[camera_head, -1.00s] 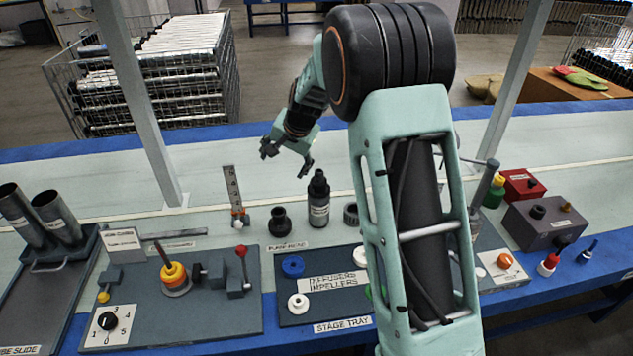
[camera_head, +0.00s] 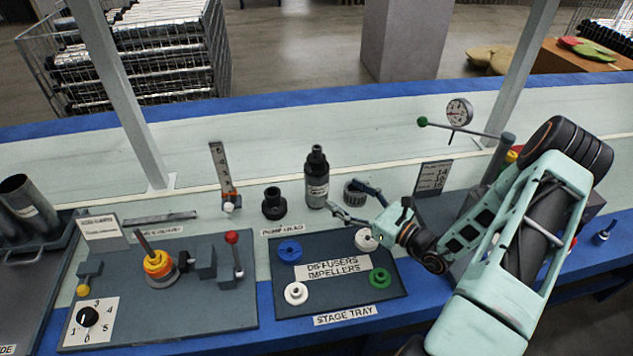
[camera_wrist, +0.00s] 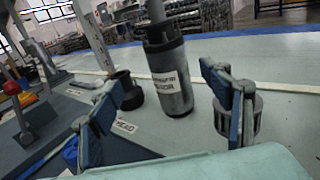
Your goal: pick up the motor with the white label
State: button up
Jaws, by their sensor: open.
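The motor (camera_head: 317,184) is a dark upright cylinder with a narrower black top and a white label. It stands on the pale bench behind the stage tray. In the wrist view the motor (camera_wrist: 172,85) appears tilted, between and beyond my fingers, its label facing me and its top cut off by the frame. My gripper (camera_head: 346,197) is open and empty, just right of the motor and pointing at it, with a small gap. In the wrist view my gripper (camera_wrist: 163,85) shows one blue-padded finger on each side of the motor.
A black pump head (camera_head: 274,204) stands close left of the motor. A grey ribbed ring (camera_head: 354,192) stands close right, partly behind my gripper. The stage tray (camera_head: 335,303) with coloured discs lies in front. The bench behind the motor is clear.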

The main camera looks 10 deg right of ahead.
aim_at(326, 179)
jog(key=shift+t, duration=0.3)
jog(key=x, duration=0.5)
jog(key=shift+w+d+f, duration=0.1)
jog(key=shift+w+d, duration=0.1)
jog(key=shift+w, duration=0.15)
jog(key=x, duration=0.3)
jog(key=b+x, duration=0.1)
jog(key=x, duration=0.1)
jog(key=shift+w+f, duration=0.1)
jog(key=shift+f, duration=0.3)
grip_shut()
jog(key=shift+w+r, duration=0.15)
jog(key=shift+r, duration=0.2)
